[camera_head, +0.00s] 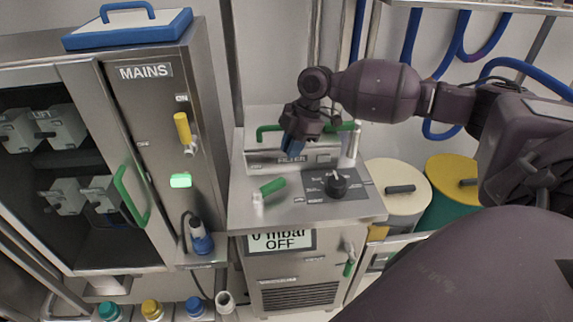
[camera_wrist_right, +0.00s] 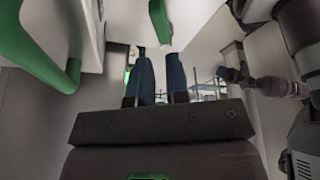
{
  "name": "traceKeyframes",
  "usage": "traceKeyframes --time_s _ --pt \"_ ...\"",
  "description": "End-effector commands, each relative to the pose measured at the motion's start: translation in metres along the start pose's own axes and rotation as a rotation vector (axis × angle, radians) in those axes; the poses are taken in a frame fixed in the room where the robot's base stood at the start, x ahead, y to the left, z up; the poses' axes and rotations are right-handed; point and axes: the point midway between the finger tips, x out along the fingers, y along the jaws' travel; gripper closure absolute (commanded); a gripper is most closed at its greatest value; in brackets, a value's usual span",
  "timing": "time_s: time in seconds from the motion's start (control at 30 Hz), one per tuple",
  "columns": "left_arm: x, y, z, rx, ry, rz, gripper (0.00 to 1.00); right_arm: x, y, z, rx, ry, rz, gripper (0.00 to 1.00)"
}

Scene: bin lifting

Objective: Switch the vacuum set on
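The vacuum set (camera_head: 310,215) is a steel cabinet in the middle of the head view. Its display (camera_head: 280,241) reads "0 mbar OFF". A black rotary knob (camera_head: 337,184) sits on a dark panel on its top, and a lever with a green grip (camera_head: 271,187) is to the left of it. My right gripper (camera_head: 292,145) is above the filter box (camera_head: 270,160), behind and left of the knob, apart from it. In the right wrist view its two blue fingers (camera_wrist_right: 161,80) stand apart with nothing between them. My left gripper is not in view.
A mains cabinet (camera_head: 140,100) stands left, with a yellow lever (camera_head: 182,127), a lit green lamp (camera_head: 181,181) and a green door handle (camera_head: 131,196). White (camera_head: 400,175) and yellow-lidded (camera_head: 452,175) drums stand right. A green handle (camera_wrist_right: 45,55) is close in the wrist view.

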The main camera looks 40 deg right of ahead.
Motion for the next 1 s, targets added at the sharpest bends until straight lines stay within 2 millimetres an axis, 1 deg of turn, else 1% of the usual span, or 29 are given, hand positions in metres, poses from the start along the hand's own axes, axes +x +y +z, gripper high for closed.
traceKeyframes --time_s 0.03,0.1,0.2,0.3,0.37,0.5,0.6,0.7,0.8,0.93,1.0 --pt "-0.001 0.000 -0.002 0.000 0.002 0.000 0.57 0.003 -0.008 0.006 0.013 -0.008 0.024 0.92" --pt "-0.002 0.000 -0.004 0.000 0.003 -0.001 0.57 0.008 -0.019 0.014 0.028 -0.020 0.076 1.00" --pt "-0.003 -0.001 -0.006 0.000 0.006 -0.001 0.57 0.013 -0.036 0.022 0.043 -0.029 0.161 1.00" --pt "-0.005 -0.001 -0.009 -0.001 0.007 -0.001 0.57 0.015 -0.054 0.026 0.047 -0.028 0.241 1.00" --pt "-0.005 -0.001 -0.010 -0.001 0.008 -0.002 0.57 0.016 -0.065 0.026 0.044 -0.021 0.285 1.00" --pt "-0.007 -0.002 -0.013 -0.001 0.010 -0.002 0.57 0.015 -0.089 0.020 0.027 0.009 0.369 1.00" --pt "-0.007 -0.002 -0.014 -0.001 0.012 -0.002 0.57 0.014 -0.102 0.014 0.013 0.032 0.407 1.00" --pt "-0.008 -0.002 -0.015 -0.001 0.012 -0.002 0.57 0.013 -0.110 0.009 0.003 0.051 0.430 1.00" --pt "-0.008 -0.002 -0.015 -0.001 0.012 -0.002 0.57 0.013 -0.114 0.006 -0.002 0.062 0.441 1.00" --pt "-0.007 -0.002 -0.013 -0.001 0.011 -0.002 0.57 0.019 -0.111 0.006 -0.003 0.066 0.444 1.00" --pt "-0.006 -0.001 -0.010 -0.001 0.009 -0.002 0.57 0.026 -0.108 0.006 -0.001 0.065 0.443 1.00"
